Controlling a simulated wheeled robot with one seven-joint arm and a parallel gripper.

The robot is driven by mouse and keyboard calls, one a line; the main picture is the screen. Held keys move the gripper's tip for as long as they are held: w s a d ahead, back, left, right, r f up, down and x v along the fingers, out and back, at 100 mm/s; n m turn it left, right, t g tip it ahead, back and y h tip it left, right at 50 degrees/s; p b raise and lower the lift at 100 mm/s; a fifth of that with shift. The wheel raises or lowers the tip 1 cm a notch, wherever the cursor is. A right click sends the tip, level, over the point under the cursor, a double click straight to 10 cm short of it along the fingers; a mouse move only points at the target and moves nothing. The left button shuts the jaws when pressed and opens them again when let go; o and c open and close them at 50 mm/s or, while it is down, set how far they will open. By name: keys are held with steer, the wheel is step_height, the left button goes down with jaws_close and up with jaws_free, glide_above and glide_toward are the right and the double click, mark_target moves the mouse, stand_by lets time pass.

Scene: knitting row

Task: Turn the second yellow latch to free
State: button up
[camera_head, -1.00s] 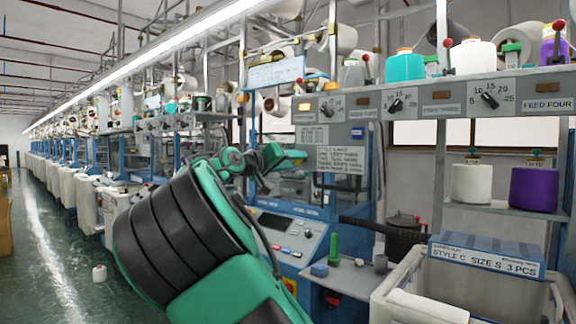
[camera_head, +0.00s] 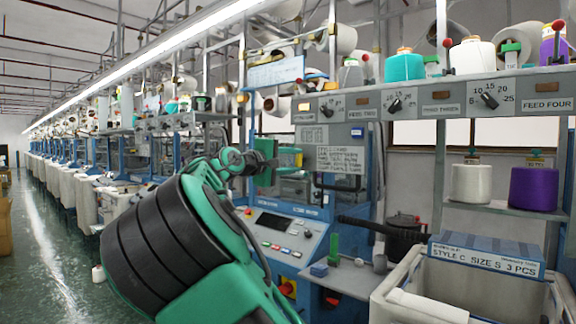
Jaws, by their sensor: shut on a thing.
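My gripper (camera_head: 290,157) is at the front of the blue knitting machine, at the end of my green and black arm. Its green body stands upright in the picture, and its finger end points right toward the machine's window. A small yellow part (camera_head: 299,160), which looks like a latch, shows at the fingertips. The gripper is shut on it. The part is too small for me to read its angle or to tell which latch in the row it is. My arm hides part of the machine's left side.
A control panel (camera_head: 276,230) with buttons is below my gripper. A small shelf (camera_head: 350,278) with a green post (camera_head: 334,248) stands to the right. A grey bin (camera_head: 400,283) with a blue labelled box (camera_head: 487,256) is at lower right.

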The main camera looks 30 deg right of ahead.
steer(key=shift+f+n, duration=0.2)
steer(key=shift+n, duration=0.5)
steer(key=o, duration=1)
steer(key=shift+w+f, duration=0.1)
steer(key=shift+w, duration=0.05)
steer(key=shift+o, duration=0.2)
steer(key=v, duration=1)
steer(key=shift+a, duration=0.3)
